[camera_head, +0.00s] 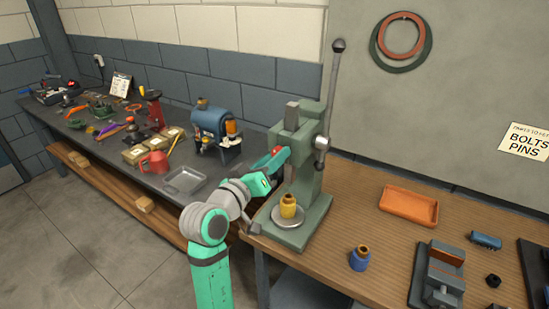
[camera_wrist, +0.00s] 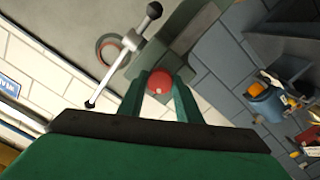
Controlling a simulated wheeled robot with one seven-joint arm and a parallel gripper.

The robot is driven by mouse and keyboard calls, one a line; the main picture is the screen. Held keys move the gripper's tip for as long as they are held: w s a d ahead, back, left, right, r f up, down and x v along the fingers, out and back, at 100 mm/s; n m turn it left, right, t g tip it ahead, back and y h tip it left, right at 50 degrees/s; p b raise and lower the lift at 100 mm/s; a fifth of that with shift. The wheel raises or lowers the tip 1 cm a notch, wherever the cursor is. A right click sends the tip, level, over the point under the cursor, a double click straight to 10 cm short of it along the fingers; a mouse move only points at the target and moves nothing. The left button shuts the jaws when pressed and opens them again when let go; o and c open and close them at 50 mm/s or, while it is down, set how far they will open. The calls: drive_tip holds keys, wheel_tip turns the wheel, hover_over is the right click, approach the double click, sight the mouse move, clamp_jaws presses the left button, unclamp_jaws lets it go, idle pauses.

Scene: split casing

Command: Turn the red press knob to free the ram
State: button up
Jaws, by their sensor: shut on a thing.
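The green arbor press (camera_head: 309,185) stands at the left end of the wooden bench, with its long lever (camera_head: 331,85) raised. The red press knob (camera_head: 277,150) is on the left side of the press head. My gripper (camera_head: 279,156) reaches the knob from the left and is shut on it. In the wrist view the red knob (camera_wrist: 159,82) sits between the two green fingers, with the press lever (camera_wrist: 118,65) beyond it. The grey ram (camera_head: 291,116) stands up out of the top of the head. A yellow bushing (camera_head: 288,206) stands on the round press plate (camera_head: 287,217).
A blue bushing (camera_head: 360,258), an orange tray (camera_head: 409,206) and a grey vise (camera_head: 437,277) are on the wooden bench (camera_head: 340,215). A blue machine (camera_head: 213,128) and a metal tray (camera_head: 184,181) are on the dark bench, close to my arm.

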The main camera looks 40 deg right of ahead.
drive_tip(key=n, duration=1.1)
drive_tip(key=shift+n, duration=0.3)
idle(0.4)
drive_tip(key=o, duration=1)
drive_tip(key=shift+o, duration=0.2)
drive_tip(key=v, duration=1.1)
drive_tip(key=shift+f, duration=0.15)
